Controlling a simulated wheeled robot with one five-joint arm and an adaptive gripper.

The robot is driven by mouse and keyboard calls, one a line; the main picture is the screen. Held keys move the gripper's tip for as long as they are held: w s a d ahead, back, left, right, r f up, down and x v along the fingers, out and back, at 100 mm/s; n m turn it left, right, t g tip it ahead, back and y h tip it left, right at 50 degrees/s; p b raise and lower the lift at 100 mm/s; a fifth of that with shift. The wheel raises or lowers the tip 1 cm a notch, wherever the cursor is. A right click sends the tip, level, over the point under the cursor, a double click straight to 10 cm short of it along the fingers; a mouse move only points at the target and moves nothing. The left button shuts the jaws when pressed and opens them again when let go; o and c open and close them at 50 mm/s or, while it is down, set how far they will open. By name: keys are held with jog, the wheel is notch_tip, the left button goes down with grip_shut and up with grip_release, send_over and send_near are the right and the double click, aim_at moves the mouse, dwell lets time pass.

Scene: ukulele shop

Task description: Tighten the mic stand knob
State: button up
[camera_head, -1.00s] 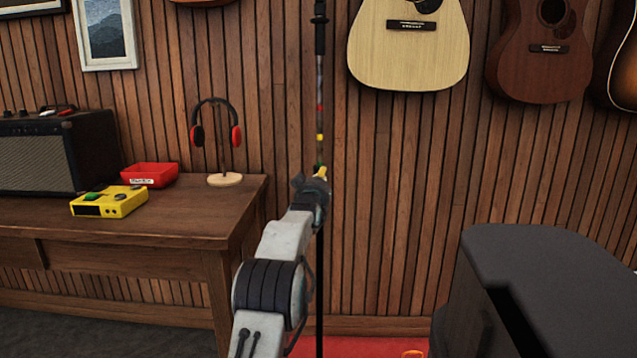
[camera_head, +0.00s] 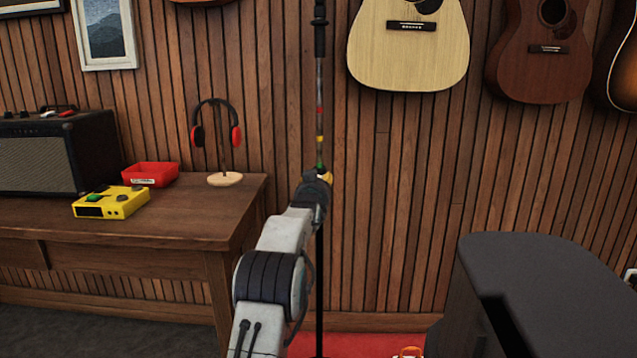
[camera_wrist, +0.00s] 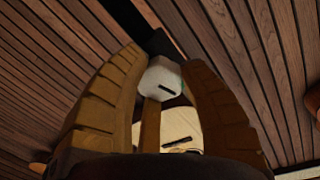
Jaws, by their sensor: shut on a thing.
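The mic stand (camera_head: 319,85) is a thin dark upright pole with red, yellow and green bands, in front of the wood wall. Its knob (camera_wrist: 161,80) is pale grey with a dark line on its face, seen in the wrist view. In the head view my gripper (camera_head: 325,177) is at the pole just below the green band, and my wrist hides the knob there.
A wooden desk (camera_head: 225,225) on the left holds headphones on a stand (camera_head: 225,179), a red tray (camera_head: 150,174), a yellow box (camera_head: 110,202) and an amplifier (camera_head: 45,155). A dark bulky object (camera_head: 540,270) stands at right. Guitars (camera_head: 410,50) hang on the wall.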

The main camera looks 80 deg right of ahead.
jog(key=shift+m, duration=0.3)
jog(key=o, duration=1.2)
jog(key=a, duration=1.1)
jog(key=shift+a+r, duration=0.35)
jog(key=shift+a, duration=0.05)
jog(key=shift+w, duration=0.1)
